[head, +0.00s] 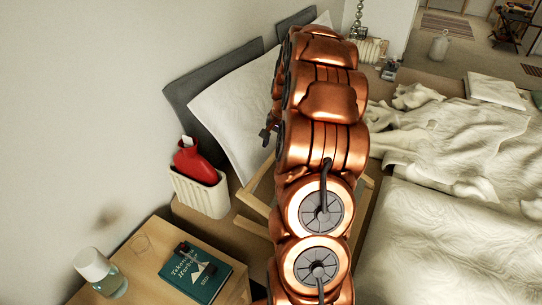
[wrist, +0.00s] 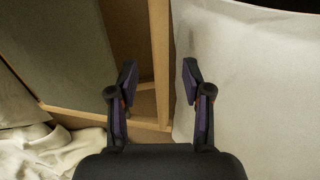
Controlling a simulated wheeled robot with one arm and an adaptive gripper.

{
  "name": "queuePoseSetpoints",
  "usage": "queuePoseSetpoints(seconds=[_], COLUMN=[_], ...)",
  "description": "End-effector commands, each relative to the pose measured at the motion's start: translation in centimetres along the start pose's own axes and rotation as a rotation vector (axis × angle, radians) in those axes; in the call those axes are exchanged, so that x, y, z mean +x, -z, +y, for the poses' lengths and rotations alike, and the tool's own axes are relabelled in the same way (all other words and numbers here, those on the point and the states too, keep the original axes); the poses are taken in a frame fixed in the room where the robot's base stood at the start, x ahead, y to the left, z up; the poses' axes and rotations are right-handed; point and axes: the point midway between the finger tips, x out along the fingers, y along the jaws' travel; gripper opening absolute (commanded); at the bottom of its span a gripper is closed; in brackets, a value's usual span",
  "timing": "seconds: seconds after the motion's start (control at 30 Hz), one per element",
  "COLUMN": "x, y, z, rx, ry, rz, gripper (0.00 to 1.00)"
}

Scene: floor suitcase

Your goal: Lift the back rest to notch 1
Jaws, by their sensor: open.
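The back rest is a light wooden frame with a grey-green panel. In the head view its wooden frame (head: 257,190) shows left of my arm, and a further piece shows to the right; my arm hides the middle. In the wrist view a wooden rail (wrist: 161,45) of the frame runs up the picture between my open fingers, with the panel (wrist: 55,50) to the left. My gripper (wrist: 158,75) holds nothing, and I cannot tell how far above the rail it is. In the head view only a small dark part of it shows left of my arm. The notches are not discernible.
A white pillow (head: 230,105) leans by grey cushions at the wall, close to my gripper's right finger in the wrist view. A cream bin with a red bottle (head: 193,160), and a bedside table with a teal book (head: 197,272) and jar (head: 98,268), stand left. Rumpled bedding (head: 450,140) lies right.

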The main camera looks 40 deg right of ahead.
Motion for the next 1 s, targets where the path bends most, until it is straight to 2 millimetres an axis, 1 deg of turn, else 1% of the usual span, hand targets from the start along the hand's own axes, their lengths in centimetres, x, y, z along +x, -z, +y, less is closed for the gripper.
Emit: queuePoseSetpoints(seconds=[0.3,0.4,0.53,0.73,0.77,1.0], x=[4.5,5.6,6.2,6.2,6.2,6.2], y=[-0.2,-0.2,-0.2,-0.1,-0.1,-0.1], z=[0.0,0.0,0.0,0.0,0.0,0.0], rx=[-0.002,-0.002,-0.002,-0.002,-0.002,-0.002], ry=[-0.002,-0.002,-0.002,-0.001,-0.001,0.000], rz=[-0.004,-0.003,-0.003,-0.001,-0.001,0.000], gripper=[0.49,0.49,0.49,0.49,0.48,0.23])
